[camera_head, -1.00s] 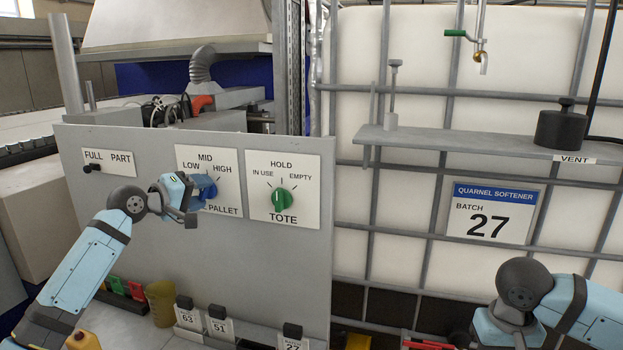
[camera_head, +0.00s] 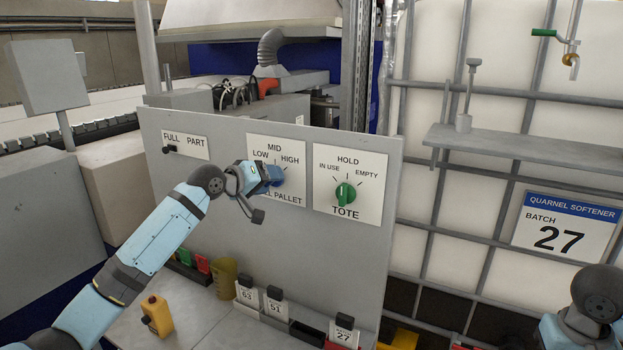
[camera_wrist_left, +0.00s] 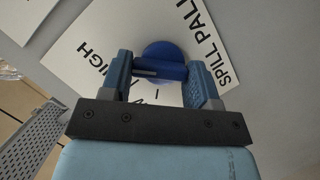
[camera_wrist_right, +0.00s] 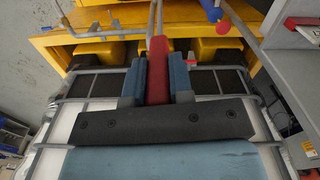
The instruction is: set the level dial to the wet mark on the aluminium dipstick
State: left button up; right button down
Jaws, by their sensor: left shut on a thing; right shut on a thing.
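The level dial is a blue knob (camera_head: 275,176) on a white plate marked LOW, MID, HIGH. My left gripper (camera_head: 268,176) is at it. In the left wrist view my left gripper's fingers (camera_wrist_left: 165,80) are on either side of the blue knob's bar (camera_wrist_left: 160,71). The bar's white line points left there; I cannot tell which mark it meets. In the right wrist view my right gripper (camera_wrist_right: 158,84) is shut on a red grip (camera_wrist_right: 158,62). Whether this grip belongs to the dipstick is not clear, and no wet mark shows.
A green TOTE dial (camera_head: 345,193) is right of the blue one, a FULL/PART switch (camera_head: 170,149) left. Numbered tags (camera_head: 274,305) and a yellow pendant (camera_head: 157,315) are below. A shelf (camera_head: 520,148) on the caged white tank holds an upright grey rod (camera_head: 468,95).

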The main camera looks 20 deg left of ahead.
pick_arm(q)
jog(key=o, duration=0.9)
pick_arm(e)
jog(key=shift+f, duration=0.1)
jog(key=shift+f, duration=0.1)
notch_tip(320, 180, down, 3)
jog(key=b, duration=0.3)
pick_arm(q)
jog(key=v, duration=1.2)
